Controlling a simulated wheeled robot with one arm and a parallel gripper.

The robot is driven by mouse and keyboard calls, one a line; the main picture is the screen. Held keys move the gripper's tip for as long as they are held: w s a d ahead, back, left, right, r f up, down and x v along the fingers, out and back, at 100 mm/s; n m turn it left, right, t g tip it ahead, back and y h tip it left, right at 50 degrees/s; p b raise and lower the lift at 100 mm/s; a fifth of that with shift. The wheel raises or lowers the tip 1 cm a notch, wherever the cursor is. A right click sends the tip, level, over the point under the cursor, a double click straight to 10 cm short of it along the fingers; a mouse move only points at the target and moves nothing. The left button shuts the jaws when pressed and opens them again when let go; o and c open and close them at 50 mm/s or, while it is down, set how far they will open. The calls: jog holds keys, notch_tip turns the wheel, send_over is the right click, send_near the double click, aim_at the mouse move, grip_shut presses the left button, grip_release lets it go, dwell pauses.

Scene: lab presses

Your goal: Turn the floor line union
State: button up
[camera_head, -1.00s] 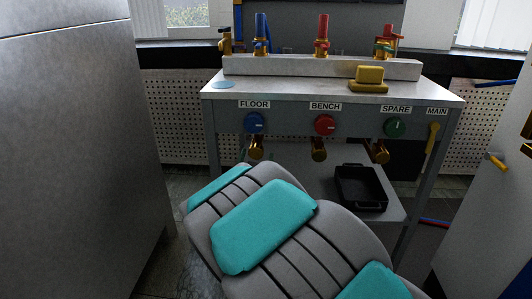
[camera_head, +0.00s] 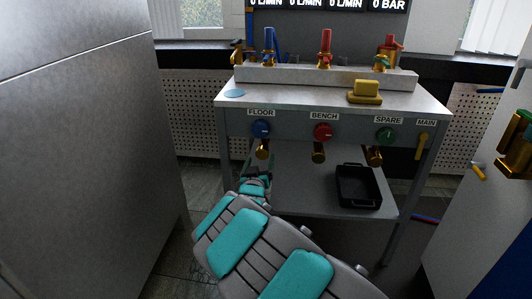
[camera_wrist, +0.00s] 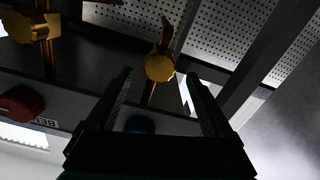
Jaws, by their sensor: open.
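The floor line union (camera_head: 262,149) is a brass fitting under the blue knob (camera_head: 261,129) labelled FLOOR, at the left of the bench front. In the wrist view the union (camera_wrist: 160,67) is a round ridged brass piece on a copper-coloured pipe. My gripper (camera_head: 257,172) is small and dark in the head view, just below the union. In the wrist view my gripper (camera_wrist: 162,84) is open, one finger on each side of the union's picture. The jaws look empty; I cannot tell whether they touch it. The blue knob shows dimly between the fingers.
The bench fitting (camera_head: 318,152) and spare fitting (camera_head: 374,155) hang to the right. A black tray (camera_head: 358,187) sits on the lower shelf. A yellow MAIN lever (camera_head: 422,146) is at the right. A large grey cabinet (camera_head: 80,150) stands close on the left.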

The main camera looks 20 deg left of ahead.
aim_at(262, 155)
jog(key=shift+x, duration=2.5)
grip_shut()
jog(key=shift+f+m+b, duration=0.15)
jog(key=shift+m+b, duration=0.7)
jog(key=shift+m, duration=0.05)
jog(key=shift+d+r+m+b, duration=0.1)
jog(key=shift+r+m+b, duration=0.15)
jog(key=shift+m, duration=0.35)
grip_release()
